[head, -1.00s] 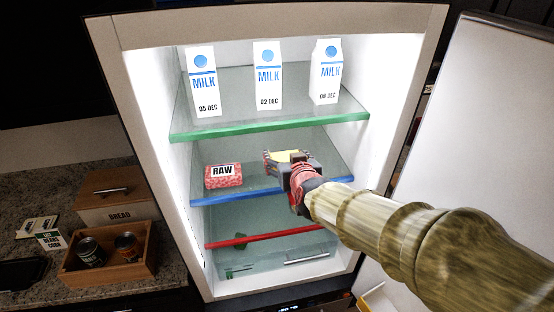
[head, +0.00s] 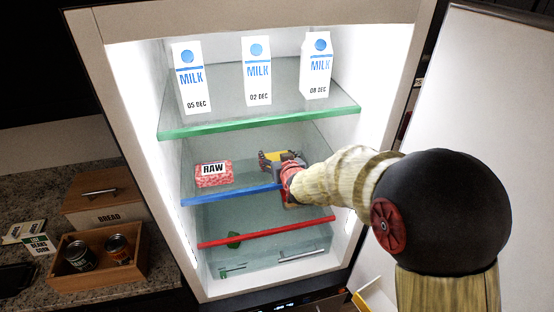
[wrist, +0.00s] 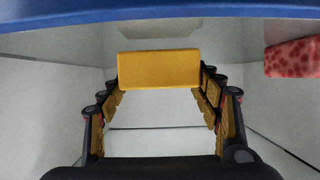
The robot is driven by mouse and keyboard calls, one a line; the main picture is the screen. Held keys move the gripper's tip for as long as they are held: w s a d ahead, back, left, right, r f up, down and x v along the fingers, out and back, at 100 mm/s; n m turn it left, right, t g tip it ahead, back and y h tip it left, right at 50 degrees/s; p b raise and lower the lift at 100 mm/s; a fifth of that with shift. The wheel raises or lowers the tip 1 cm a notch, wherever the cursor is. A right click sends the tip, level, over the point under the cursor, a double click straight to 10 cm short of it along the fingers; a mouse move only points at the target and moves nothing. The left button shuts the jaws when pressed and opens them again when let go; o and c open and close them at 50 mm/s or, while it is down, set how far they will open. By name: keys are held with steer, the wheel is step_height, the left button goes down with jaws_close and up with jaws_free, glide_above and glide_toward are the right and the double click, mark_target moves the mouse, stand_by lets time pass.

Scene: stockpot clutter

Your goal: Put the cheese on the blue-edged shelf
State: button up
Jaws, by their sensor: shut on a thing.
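The cheese (head: 273,156) is a yellow block between the fingers of my gripper (head: 283,162), inside the fridge above the blue-edged shelf (head: 236,194). In the wrist view, the cheese (wrist: 160,68) spans the gap between both fingertips (wrist: 161,78), which are shut on it. The shelf's blue edge (wrist: 160,14) crosses the top of that view. My gripper and wrist hide part of the cheese and of the shelf's right side in the head view. I cannot tell whether the cheese touches the shelf.
A raw meat pack (head: 213,174) sits on the blue-edged shelf, left of the cheese. Milk cartons (head: 257,72) stand on the green-edged shelf (head: 262,119) above. A red-edged shelf (head: 266,232) lies below. The open fridge door (head: 480,90) is at right.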

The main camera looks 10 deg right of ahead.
steer(key=shift+f, duration=0.4)
steer(key=shift+f, duration=0.15)
steer(key=o, duration=1.3)
steer(key=shift+c, duration=0.2)
